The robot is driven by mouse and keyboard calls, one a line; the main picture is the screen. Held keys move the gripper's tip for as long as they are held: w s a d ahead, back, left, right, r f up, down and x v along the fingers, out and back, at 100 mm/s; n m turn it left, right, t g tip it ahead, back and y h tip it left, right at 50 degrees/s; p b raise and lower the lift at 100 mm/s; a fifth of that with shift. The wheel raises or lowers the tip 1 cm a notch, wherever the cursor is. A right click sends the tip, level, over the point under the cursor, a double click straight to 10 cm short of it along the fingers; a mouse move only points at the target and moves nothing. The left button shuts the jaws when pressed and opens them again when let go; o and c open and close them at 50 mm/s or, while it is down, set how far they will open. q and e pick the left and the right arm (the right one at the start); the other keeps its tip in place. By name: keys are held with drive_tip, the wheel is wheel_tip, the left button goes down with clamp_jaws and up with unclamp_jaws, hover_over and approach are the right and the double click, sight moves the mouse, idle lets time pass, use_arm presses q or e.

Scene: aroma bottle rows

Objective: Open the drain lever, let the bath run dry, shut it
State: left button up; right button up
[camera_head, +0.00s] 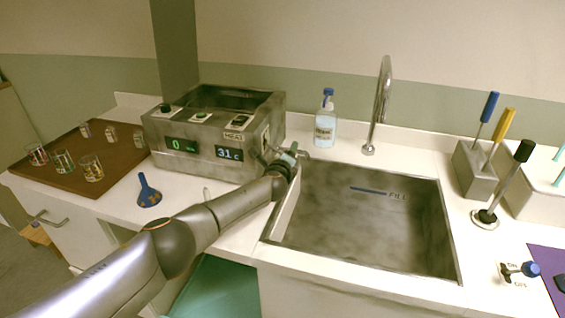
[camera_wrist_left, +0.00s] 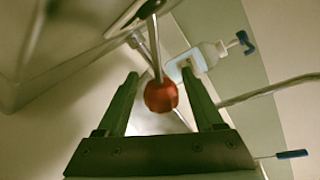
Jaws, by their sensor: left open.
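The bath (camera_head: 205,140) is a grey metal box on the counter, with a green "0" display, a "31 c" display and a HEAT label. Its water level cannot be made out. My left gripper (camera_head: 288,154) is at the bath's right side, by the sink's back left corner. In the left wrist view, a red ball knob (camera_wrist_left: 161,95) on a thin metal rod (camera_wrist_left: 155,50) appears between the open green fingers of my left gripper (camera_wrist_left: 160,76). Neither finger clearly touches it. In the head view the knob is hidden by the gripper. My right gripper is out of view.
Levers (camera_head: 487,216) rise at right.

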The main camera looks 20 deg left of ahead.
use_arm(q)
drive_tip(key=p+v, duration=0.2)
drive_tip(key=v, duration=0.1)
drive_tip(key=shift+s+r+p, duration=0.1)
drive_tip(key=shift+r+p, duration=0.1)
drive_tip(key=shift+p, duration=0.1)
drive_tip(key=p+v, duration=0.2)
drive_tip(key=v, duration=0.6)
drive_tip(key=shift+s, duration=0.3)
